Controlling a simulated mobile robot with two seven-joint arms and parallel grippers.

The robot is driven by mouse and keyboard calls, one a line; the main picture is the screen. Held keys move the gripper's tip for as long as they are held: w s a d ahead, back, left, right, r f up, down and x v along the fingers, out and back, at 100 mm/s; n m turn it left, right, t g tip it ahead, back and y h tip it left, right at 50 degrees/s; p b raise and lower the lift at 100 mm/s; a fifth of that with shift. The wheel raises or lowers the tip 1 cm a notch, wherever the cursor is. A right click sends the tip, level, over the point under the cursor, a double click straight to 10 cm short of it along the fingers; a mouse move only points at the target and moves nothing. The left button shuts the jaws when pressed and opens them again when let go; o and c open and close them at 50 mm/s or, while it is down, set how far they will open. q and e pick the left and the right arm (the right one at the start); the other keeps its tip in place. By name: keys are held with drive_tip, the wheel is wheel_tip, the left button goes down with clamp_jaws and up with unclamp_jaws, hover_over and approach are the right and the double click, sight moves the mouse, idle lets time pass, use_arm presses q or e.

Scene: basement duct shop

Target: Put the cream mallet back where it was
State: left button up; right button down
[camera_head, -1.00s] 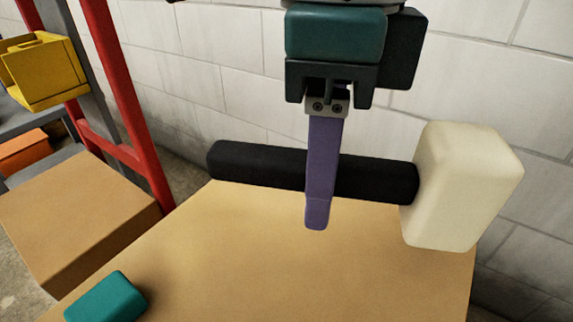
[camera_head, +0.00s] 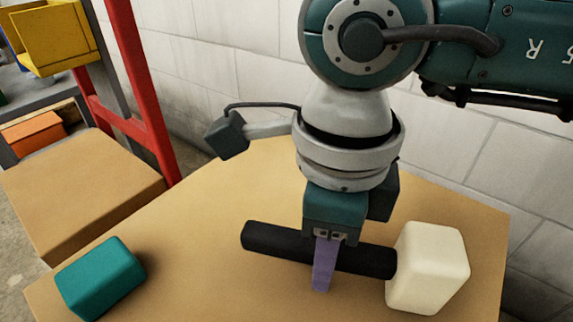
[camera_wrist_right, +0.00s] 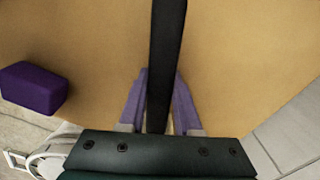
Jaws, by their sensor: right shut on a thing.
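The cream mallet has a pale cream block head (camera_head: 430,268) and a black handle (camera_head: 275,241). In the head view it is level, with its head at the right, low over or on the tan tabletop (camera_head: 210,220); I cannot tell whether it touches. My right gripper (camera_head: 323,280) points down and is shut on the handle. In the right wrist view, its purple fingers (camera_wrist_right: 159,105) stand on both sides of the black handle (camera_wrist_right: 165,50), and the mallet's head is out of frame. My left gripper is not in view.
A teal block (camera_head: 101,278) sits on the table's left part. In the wrist view a purple block (camera_wrist_right: 35,88) lies near the table edge. A white block wall (camera_head: 210,60) runs behind. A red upright frame (camera_head: 140,90) and yellow bin (camera_head: 55,38) stand at the left.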

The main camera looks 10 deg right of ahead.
drive_tip(key=shift+f, duration=0.1)
drive_tip(key=c, duration=0.6)
unclamp_jaws()
drive_tip(key=shift+r, duration=0.25)
wheel_tip(320, 180, up, 11)
drive_tip(key=p, duration=0.3)
drive_tip(key=shift+f+p, duration=0.1)
drive_tip(key=shift+p, duration=0.25)
drive_tip(key=shift+r, duration=0.55)
drive_tip(key=shift+a, duration=0.1)
